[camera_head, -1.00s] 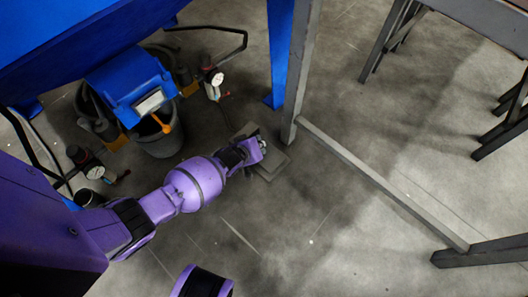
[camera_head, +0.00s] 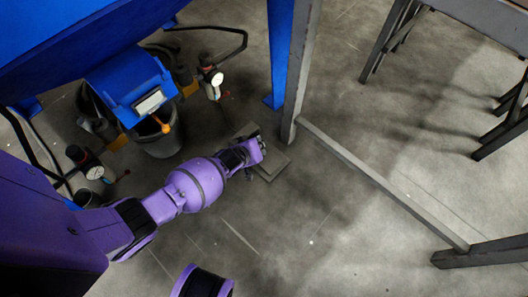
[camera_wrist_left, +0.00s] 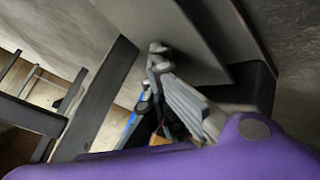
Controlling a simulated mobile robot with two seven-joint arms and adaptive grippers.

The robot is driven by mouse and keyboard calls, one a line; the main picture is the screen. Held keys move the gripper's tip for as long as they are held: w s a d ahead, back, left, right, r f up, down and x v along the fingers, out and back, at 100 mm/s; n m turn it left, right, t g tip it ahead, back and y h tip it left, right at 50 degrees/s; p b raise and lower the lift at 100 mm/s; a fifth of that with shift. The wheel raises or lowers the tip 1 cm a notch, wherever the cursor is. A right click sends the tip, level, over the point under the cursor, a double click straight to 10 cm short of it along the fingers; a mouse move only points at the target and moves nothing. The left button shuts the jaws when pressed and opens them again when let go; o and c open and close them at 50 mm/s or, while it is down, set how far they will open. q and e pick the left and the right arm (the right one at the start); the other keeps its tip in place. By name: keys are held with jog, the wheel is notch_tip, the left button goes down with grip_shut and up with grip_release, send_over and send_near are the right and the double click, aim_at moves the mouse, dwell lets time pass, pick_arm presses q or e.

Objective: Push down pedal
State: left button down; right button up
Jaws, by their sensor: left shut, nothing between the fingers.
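The pedal (camera_head: 272,166) is a flat grey plate on the floor near the foot of the grey post. My left gripper (camera_head: 262,144) is over it in the head view and hides its middle. In the left wrist view, the pedal's grey plates (camera_wrist_left: 190,35) fill the upper middle, and my left gripper's fingertips (camera_wrist_left: 158,48) are shut and empty right against or very close to the pedal's surface. I cannot tell whether they touch or how far the pedal is pressed. My right gripper is out of view.
A grey post (camera_head: 298,75) and low floor beam (camera_head: 375,180) stand right of the pedal. A blue leg (camera_head: 279,55) is behind it. A bucket (camera_head: 163,142), a blue box (camera_head: 130,85) and gauges are at left.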

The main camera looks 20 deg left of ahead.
pick_arm(q)
jog(key=shift+s+d+f, duration=0.15)
jog(key=shift+s+d, duration=0.1)
jog(key=r+p, duration=0.1)
jog(key=p, duration=0.1)
jog(key=shift+s+r+p, duration=0.1)
jog(key=shift+r+p, duration=0.65)
jog(key=shift+r, duration=0.15)
jog(key=shift+a, duration=0.1)
jog(key=shift+w, duration=0.2)
notch_tip(320, 180, up, 5)
jog(key=p, duration=0.4)
